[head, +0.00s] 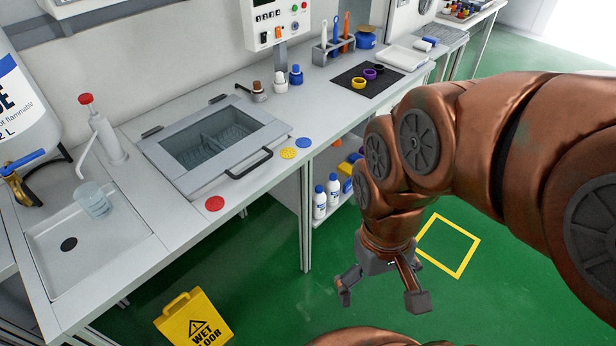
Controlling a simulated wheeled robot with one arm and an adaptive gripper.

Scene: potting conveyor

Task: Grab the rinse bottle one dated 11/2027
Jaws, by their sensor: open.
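Two white bottles with blue caps and blue-marked labels stand side by side on the shelf under the counter: a front one (320,203) and one behind it to the right (333,189). Either could be a rinse bottle; their print is too small to read, so I cannot tell which carries 11/2027. My gripper (382,292) is open and empty, its fingers spread and hanging over the green floor. It is to the right of and lower in the picture than the two bottles, apart from them.
Small capped bottles (280,82) stand on the counter beside a sunken glass-lidded basin (222,138). Yellow and blue items (348,168) sit beside the shelf bottles. A yellow wet-floor sign (194,318) stands at lower left. Floor before the shelf is clear.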

